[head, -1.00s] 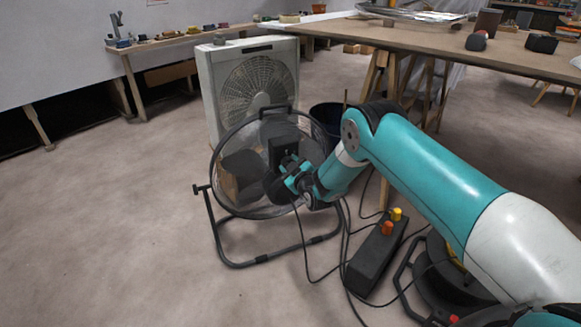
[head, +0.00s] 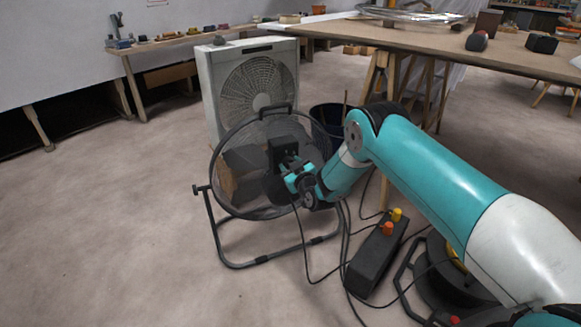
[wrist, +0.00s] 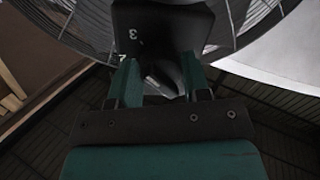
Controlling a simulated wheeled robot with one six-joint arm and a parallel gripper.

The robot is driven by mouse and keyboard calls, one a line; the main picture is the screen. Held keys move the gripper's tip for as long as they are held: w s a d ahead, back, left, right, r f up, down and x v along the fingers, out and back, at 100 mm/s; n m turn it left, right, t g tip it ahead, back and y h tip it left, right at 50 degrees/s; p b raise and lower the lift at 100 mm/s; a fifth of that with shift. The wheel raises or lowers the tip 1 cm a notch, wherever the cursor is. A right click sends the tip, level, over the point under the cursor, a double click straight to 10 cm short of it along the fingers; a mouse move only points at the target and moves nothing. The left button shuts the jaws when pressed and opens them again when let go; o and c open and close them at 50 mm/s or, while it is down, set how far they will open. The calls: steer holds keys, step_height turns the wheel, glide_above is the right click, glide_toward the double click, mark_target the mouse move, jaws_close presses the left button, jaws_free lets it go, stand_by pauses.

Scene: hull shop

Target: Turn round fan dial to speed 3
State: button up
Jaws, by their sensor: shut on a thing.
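The round black floor fan (head: 247,160) stands on its tubular frame in the middle of the head view. Its dark control box (head: 282,148) is at the hub and also fills the top of the wrist view (wrist: 160,28). My gripper (head: 292,176) is at the lower part of this box, shut on the dial (wrist: 165,78), which sits between the two teal fingers in the wrist view (wrist: 160,80). The fingers and shadow hide much of the dial, and I cannot tell which figure it points to.
A white box fan (head: 252,85) stands behind the round fan. A dark bin (head: 328,115) and a wooden table (head: 430,45) are behind my arm. A black control box with orange and yellow knobs (head: 375,262) and cables lie on the floor at right. The left floor is clear.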

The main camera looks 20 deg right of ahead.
steer(key=o, duration=0.9)
